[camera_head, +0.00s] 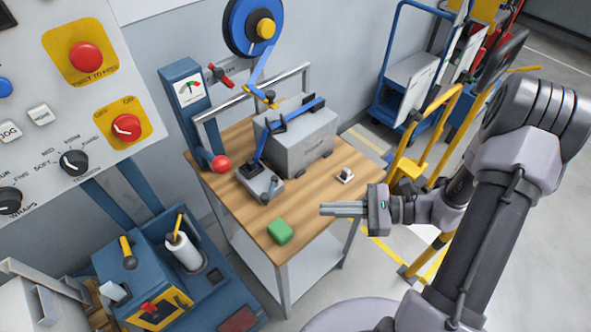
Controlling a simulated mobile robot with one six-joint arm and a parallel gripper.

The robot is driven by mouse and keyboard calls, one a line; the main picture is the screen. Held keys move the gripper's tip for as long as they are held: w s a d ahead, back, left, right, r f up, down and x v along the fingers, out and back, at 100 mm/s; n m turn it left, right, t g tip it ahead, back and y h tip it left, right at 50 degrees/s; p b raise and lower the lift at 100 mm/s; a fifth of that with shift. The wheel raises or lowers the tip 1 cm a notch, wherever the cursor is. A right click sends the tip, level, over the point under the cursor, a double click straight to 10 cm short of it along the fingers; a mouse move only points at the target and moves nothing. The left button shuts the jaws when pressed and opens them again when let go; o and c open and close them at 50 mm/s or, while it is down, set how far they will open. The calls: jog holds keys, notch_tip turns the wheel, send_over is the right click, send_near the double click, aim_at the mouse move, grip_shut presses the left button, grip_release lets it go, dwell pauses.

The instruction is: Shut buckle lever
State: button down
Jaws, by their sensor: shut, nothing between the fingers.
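A grey box (303,137) stands on the wooden tabletop, with a blue strap (264,142) running across its top and down its left side. A small dark buckle (278,123) sits on the strap at the box's upper left edge; its lever is too small to read as raised or flat. A grey device with a dark top part (258,180) stands at the strap's lower end. My gripper (323,209) is shut and empty, pointing left over the table's right front edge. It is to the right of the device and below the box in the picture, apart from both.
A green block (279,231), a small white fitting (345,175) and a red ball knob (221,164) are at the tabletop (235,197). A metal frame (250,92) and blue reel (240,28) stand behind. A control panel (60,110) is at left; a yellow hand truck (412,167) at right.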

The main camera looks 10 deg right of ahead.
jog(key=shift+w+d+f+m+t, duration=0.25)
jog(key=shift+d+f+m+t, duration=0.25)
jog(key=shift+f+m+t, duration=0.05)
jog(key=shift+w+d+f+m+t, duration=0.2)
jog(key=shift+d+f+m+t, duration=0.3)
jog(key=shift+f+m+t, duration=0.05)
jog(key=b+x, duration=0.3)
jog(key=x, duration=1.1)
jog(key=shift+r, duration=0.2)
